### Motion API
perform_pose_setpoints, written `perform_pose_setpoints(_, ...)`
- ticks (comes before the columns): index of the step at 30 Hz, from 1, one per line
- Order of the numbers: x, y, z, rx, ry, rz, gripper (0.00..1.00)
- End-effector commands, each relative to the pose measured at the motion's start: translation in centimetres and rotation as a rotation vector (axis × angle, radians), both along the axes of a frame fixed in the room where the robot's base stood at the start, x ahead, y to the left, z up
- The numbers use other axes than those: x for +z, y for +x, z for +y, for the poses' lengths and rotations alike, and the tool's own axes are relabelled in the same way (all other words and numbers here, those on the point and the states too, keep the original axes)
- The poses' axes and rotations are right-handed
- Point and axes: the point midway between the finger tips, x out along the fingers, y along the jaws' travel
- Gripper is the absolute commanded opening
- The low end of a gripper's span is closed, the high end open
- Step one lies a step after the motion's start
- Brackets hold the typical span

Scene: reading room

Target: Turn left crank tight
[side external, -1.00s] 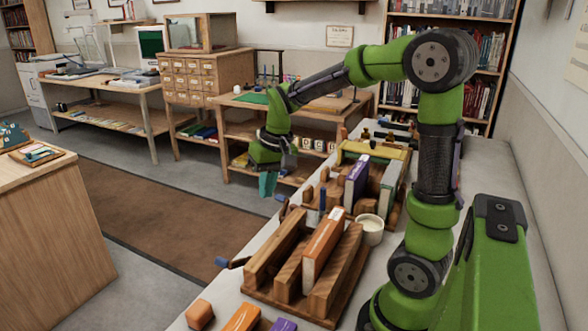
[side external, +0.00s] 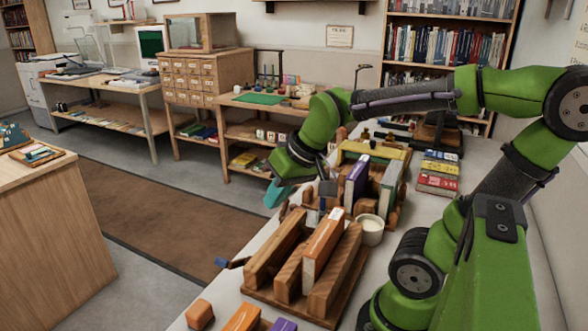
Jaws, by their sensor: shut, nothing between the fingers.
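My gripper (side external: 274,197) has teal fingers, which are shut and empty. It hangs at the left side of the far wooden press, tilted down and to the left. The far press holds a purple book (side external: 356,183) and a pale green book (side external: 391,187). Its crank is mostly hidden by my gripper, so I cannot tell if they touch. The near wooden press (side external: 272,251) holds an orange-and-white book (side external: 322,245) upright between its boards. A crank with a blue handle (side external: 221,262) sticks out from its left side, clear of my gripper.
A white cup (side external: 370,231) stands right of the presses. Stacked books (side external: 437,173) lie behind on the pale bench. An orange block (side external: 199,314) and an orange book (side external: 243,318) lie at the front. The floor left of the bench is open.

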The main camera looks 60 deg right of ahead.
Motion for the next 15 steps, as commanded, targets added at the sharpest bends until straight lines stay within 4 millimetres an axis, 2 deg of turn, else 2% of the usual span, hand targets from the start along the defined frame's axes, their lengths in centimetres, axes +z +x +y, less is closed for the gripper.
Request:
perform_pose_setpoints(3,-0.8,3.1,-4.9,0.020,-0.123,0.090,0.00)
perform_pose_setpoints(9,-1.3,6.7,-12.1,0.138,-0.338,0.201,0.00)
perform_pose_setpoints(12,-0.3,7.7,-14.0,0.219,-0.438,0.217,0.00)
perform_pose_setpoints(15,-0.4,7.7,-14.2,0.260,-0.465,0.225,0.00)
